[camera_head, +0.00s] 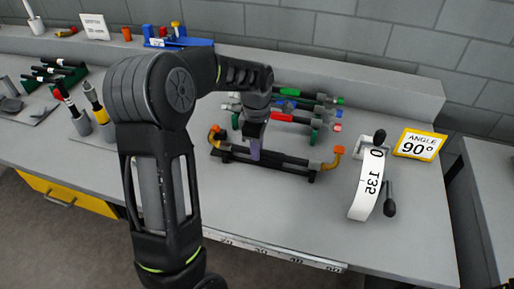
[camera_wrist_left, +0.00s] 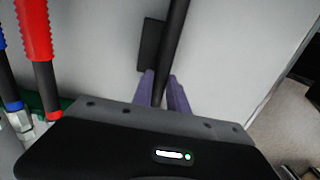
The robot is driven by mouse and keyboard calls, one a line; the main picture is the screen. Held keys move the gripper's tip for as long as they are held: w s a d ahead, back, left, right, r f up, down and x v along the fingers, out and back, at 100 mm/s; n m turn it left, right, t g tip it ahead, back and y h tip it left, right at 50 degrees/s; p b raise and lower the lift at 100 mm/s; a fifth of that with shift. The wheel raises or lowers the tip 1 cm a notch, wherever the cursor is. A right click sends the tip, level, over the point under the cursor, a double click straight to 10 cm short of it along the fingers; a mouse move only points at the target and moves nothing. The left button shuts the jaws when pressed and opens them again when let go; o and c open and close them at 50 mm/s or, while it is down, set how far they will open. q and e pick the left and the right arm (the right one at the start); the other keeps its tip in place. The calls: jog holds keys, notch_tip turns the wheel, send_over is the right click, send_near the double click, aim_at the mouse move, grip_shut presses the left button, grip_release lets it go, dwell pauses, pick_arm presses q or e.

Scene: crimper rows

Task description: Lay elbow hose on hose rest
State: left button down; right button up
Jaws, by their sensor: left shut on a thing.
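The elbow hose (camera_head: 290,159) is black with orange elbow ends, one at the left and one at the right. It is over the low black hose rest (camera_head: 311,178); I cannot tell whether it touches it. My left gripper (camera_head: 255,152) is shut on the hose near its middle, pointing down. In the left wrist view the purple fingers (camera_wrist_left: 162,92) straddle the black hose (camera_wrist_left: 177,35). A dark block beside the hose there looks like part of the rest (camera_wrist_left: 150,42). My right gripper is not in view.
A rack (camera_head: 315,136) of red, green and blue-marked hoses is close behind. A white dial (camera_head: 366,190) with black handles and a yellow 90° angle sign (camera_head: 419,146) stand to the right. Upright tools (camera_head: 97,105) stand left. The bench front is clear above the ruler strip (camera_head: 275,250).

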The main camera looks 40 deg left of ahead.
pick_arm(q)
jog(key=shift+f, duration=0.1)
dwell(0.4)
jog(key=c, duration=1.2)
grip_release()
notch_tip(320, 180, up, 8)
jog(key=shift+f+b, duration=0.1)
jog(key=shift+b, duration=0.2)
jog(key=shift+s+f, duration=0.1)
jog(key=shift+s, duration=0.05)
